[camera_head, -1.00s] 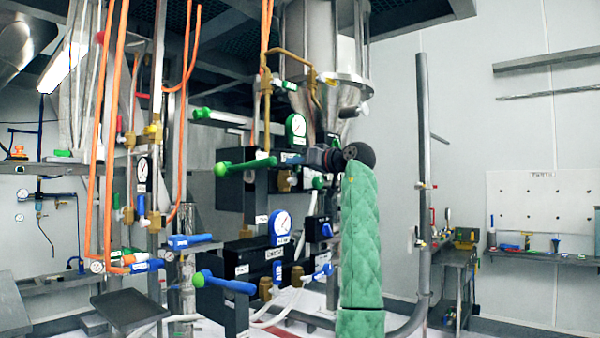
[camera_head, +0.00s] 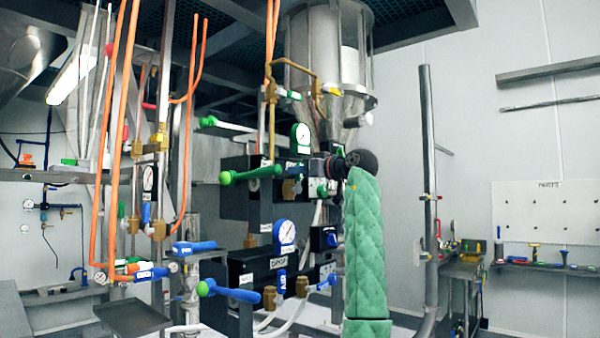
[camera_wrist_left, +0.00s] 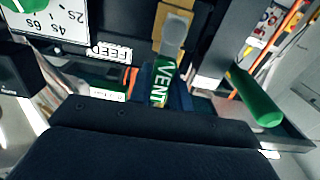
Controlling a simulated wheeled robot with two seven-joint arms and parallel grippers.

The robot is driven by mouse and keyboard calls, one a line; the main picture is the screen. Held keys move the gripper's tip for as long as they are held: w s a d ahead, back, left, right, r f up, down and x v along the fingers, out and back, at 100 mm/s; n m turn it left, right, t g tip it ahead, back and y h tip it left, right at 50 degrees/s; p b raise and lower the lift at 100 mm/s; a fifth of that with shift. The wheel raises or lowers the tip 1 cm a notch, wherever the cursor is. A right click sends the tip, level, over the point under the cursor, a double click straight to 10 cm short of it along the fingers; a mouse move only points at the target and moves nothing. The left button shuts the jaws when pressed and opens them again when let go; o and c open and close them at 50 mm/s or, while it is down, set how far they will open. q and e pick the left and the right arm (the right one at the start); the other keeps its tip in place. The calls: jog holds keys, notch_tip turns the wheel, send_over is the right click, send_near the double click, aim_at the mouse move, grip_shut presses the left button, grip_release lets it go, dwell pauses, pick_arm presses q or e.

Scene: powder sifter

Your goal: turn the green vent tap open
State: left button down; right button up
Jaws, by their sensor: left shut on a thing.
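The green vent tap (camera_wrist_left: 161,84), lettered VENT and with a grey end, shows at the middle of the left wrist view. My left gripper (camera_wrist_left: 165,98) is shut on it; dark blue fingers flank its lettered part. In the head view my left gripper (camera_head: 322,168) is small and dark, at the end of the arm in the green quilted sleeve, in front of the valve panel. There the tap is mostly hidden by the gripper and hard to tell from nearby green parts. My right gripper is not in view.
A long green handle (camera_head: 250,174) juts left of my gripper; it also shows in the wrist view (camera_wrist_left: 258,98). A green-rimmed gauge (camera_head: 300,138) is close above left. A blue gauge (camera_head: 284,232) and blue handle (camera_head: 230,291) are lower. Orange pipes (camera_head: 122,130) stand at left.

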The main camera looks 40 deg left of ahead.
pick_arm(q)
jog(key=c, duration=1.3)
grip_release()
jog(key=shift+f, duration=0.2)
jog(key=shift+w, duration=0.1)
jog(key=shift+r, duration=0.1)
jog(key=shift+d, duration=0.15)
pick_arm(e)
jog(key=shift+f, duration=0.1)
pick_arm(q)
jog(key=shift+s+d+b, duration=0.15)
jog(key=shift+d+b, duration=0.4)
jog(key=shift+d, duration=1.35)
jog(key=shift+s+d+b, duration=0.15)
jog(key=shift+d+b, duration=0.35)
jog(key=shift+d, duration=1.35)
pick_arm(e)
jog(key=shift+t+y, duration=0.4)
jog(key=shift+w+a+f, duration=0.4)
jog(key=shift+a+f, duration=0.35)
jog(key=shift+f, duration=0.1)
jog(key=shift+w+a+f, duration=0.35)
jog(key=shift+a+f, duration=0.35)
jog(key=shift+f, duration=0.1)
pick_arm(q)
jog(key=shift+m, duration=0.3)
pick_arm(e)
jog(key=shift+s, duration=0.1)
